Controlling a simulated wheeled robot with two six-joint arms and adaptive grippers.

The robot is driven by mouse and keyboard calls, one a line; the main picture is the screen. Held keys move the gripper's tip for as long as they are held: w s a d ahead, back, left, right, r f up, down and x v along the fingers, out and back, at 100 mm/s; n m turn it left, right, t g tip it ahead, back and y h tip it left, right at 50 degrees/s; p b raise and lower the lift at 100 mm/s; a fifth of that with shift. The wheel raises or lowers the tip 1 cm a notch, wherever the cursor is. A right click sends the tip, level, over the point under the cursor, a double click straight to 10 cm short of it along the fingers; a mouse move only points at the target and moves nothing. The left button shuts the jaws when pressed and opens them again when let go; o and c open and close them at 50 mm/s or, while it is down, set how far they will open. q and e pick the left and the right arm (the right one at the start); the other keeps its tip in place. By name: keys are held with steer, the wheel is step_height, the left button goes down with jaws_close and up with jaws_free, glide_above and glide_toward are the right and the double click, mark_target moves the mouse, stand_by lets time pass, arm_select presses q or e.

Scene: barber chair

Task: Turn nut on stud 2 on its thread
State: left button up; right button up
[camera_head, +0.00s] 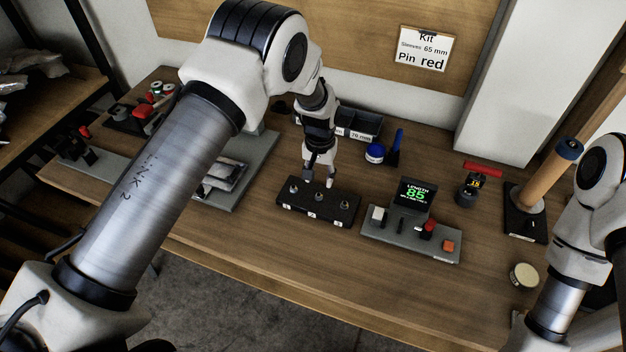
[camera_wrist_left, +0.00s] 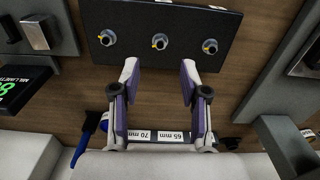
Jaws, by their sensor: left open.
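A black block (camera_head: 300,203) on the bench carries three upright studs in a row, each with a nut. The middle stud with its nut (camera_head: 318,196) also shows in the left wrist view (camera_wrist_left: 160,41), with a small yellow mark at its side; I take it as stud 2, but the block's number labels are too small to read. My left gripper (camera_head: 319,183) hangs just behind the block. In the left wrist view its fingers (camera_wrist_left: 159,76) are open and empty, pointing toward the middle stud, apart from it. My right gripper is out of view; only part of the right arm shows.
Behind stand sleeve bins (camera_head: 360,125), a blue-lidded jar (camera_head: 375,153) and a blue upright tool. A grey tray (camera_head: 255,165) lies left. The bench front is clear.

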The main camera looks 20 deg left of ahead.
mark_target(318, 195)
arm_select(q)
step_height(318, 195, down, 6)
steer(key=shift+s+r+p, duration=0.1)
steer(key=shift+s+p, duration=0.05)
steer(key=shift+p, duration=0.7)
steer(key=shift+f, duration=0.45)
jaws_close()
steer(key=shift+f+m+b, duration=0.15)
steer(key=shift+m+b, duration=0.8)
steer(key=shift+m, duration=1.15)
steer(key=shift+r, duration=0.2)
jaws_free()
